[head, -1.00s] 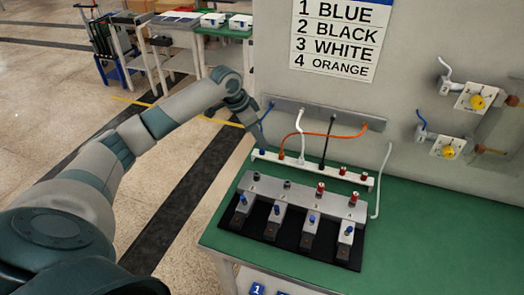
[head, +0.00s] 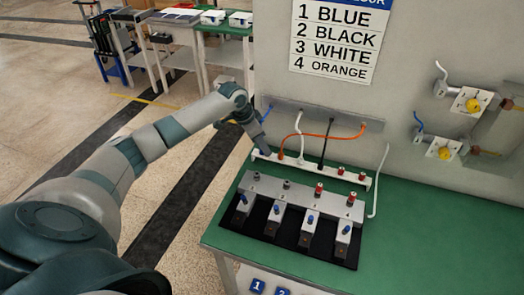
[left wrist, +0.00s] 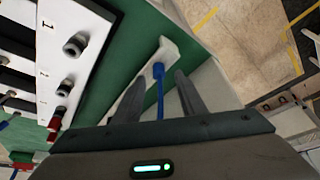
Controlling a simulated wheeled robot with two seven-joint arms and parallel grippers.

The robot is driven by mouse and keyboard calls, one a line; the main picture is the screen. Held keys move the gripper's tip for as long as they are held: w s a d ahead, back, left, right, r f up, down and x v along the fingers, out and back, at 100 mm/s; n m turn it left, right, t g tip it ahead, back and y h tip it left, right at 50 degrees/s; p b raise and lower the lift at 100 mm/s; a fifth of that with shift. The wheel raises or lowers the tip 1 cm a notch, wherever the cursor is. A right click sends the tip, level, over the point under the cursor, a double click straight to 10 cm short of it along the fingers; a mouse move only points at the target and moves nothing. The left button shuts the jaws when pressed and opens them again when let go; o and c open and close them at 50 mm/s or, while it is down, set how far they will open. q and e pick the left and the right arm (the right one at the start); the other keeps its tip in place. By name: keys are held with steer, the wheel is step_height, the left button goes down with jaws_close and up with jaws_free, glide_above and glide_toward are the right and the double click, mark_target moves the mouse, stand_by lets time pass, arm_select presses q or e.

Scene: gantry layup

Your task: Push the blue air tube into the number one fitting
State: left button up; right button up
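The blue air tube (head: 267,113) hangs from the grey wall bracket, its lower end at the left end of the white rack (head: 312,171). In the left wrist view the blue tube (left wrist: 160,98) runs between my fingers, its blue end on the white rack. My left gripper (head: 262,146) is over that rack end; in the left wrist view the gripper (left wrist: 158,95) is open, with gaps between tube and fingers. The number one fitting (head: 256,176), dark grey, is leftmost on the grey manifold (head: 302,197); it also shows beside a "1" label in the left wrist view (left wrist: 74,45). My right gripper is not in view.
White (head: 301,146), black (head: 325,150) and orange (head: 335,136) tubes stand in the rack right of the blue one. Valves with blue knobs line the manifold's front. Green tabletop (head: 430,215) is clear to the right.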

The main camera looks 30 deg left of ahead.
arm_select(q)
jaws_close()
steer(key=shift+r, duration=0.1)
steer(key=shift+r+b, duration=0.4)
steer(key=shift+r, duration=0.1)
steer(key=r+b, duration=0.1)
steer(key=d+r, duration=0.1)
steer(key=r, duration=0.1)
steer(key=shift+w+d+r+b, duration=0.1)
steer(key=shift+r+b, duration=0.05)
steer(key=shift+b, duration=0.2)
steer(key=d+r+b, duration=0.3)
steer(key=d+r, duration=0.3)
steer(key=d, duration=0.4)
steer(key=shift+w+d+r, duration=0.25)
steer(key=shift+r, duration=0.05)
steer(key=shift+s, duration=0.1)
